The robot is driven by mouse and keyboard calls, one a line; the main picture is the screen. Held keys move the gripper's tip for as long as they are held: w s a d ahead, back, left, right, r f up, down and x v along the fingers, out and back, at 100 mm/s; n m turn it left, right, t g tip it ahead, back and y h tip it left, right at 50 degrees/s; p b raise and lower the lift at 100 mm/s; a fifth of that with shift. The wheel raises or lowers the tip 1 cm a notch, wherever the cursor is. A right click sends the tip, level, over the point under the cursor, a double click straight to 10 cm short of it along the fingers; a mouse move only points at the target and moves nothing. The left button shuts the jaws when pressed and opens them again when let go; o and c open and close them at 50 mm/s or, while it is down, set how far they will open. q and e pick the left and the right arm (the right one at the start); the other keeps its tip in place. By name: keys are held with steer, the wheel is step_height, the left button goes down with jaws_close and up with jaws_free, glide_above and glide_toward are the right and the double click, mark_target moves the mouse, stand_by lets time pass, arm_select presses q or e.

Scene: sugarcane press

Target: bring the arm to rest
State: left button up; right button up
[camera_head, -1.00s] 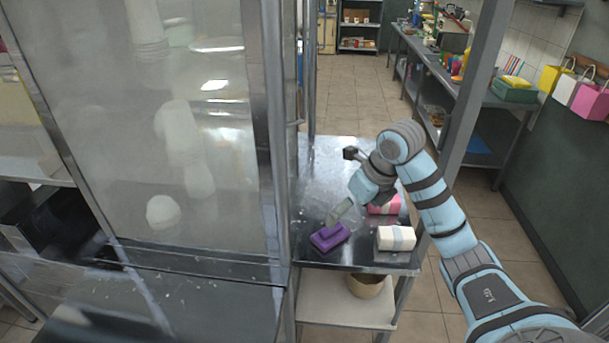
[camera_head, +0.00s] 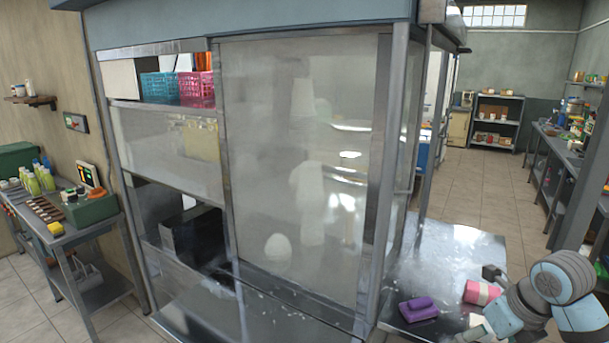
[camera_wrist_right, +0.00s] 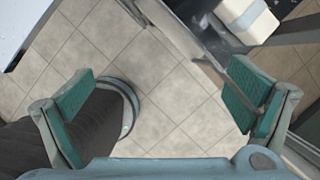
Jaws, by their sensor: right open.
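My right arm (camera_head: 565,285) comes in at the lower right of the head view, bent beside the corner of the metal table (camera_head: 455,250). Its hand end is partly cut off by the bottom edge. In the right wrist view my right gripper (camera_wrist_right: 160,100) is open and empty, its two teal pads wide apart above the tiled floor. A purple block (camera_head: 418,309) and a pink and white block (camera_head: 480,292) lie on the table left of the arm. My left gripper is in neither view.
A tall glass-fronted cabinet (camera_head: 300,150) stands just left of the table. A white block (camera_wrist_right: 245,18) shows at the top of the right wrist view. A side bench (camera_head: 75,235) with bottles is at far left. Tiled floor (camera_head: 470,190) is clear toward the back.

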steer(key=w+a+f+m+t+y, duration=0.2)
steer(key=a+f+m+y, duration=0.3)
steer(key=a, duration=0.4)
steer(key=w+a+f+m+t+y, duration=0.25)
steer(key=a+f+y, duration=0.25)
steer(key=a+y, duration=0.3)
steer(key=d+f+m+t+h, duration=0.6)
steer(key=f+m, duration=0.6)
steer(key=m, duration=0.1)
steer(key=s+d+f+m+g+h, duration=0.1)
steer(key=s+d+f+m+h, duration=0.15)
steer(key=s+f+m, duration=0.4)
steer(key=s+d+f+m+g+h, duration=0.2)
steer(key=s+f+h, duration=0.2)
steer(key=f, duration=0.5)
steer(key=s+a+f+m+g, duration=0.1)
steer(key=s+f, duration=0.4)
steer(key=s, duration=0.6)
steer(key=s+a+f+m+g+h, duration=0.1)
steer(key=s+f+m+g, duration=0.3)
steer(key=s, duration=0.7)
steer(key=s+a+f+m+g+h, duration=0.1)
steer(key=s+f+m+g, duration=0.2)
steer(key=s, duration=0.8)
step_height(320, 180, down, 4)
steer(key=shift+s+a+r+g, duration=0.15)
steer(key=shift+s+a+g, duration=0.15)
steer(key=shift+g, duration=0.95)
steer(key=shift+w, duration=0.1)
steer(key=shift+c, duration=0.5)
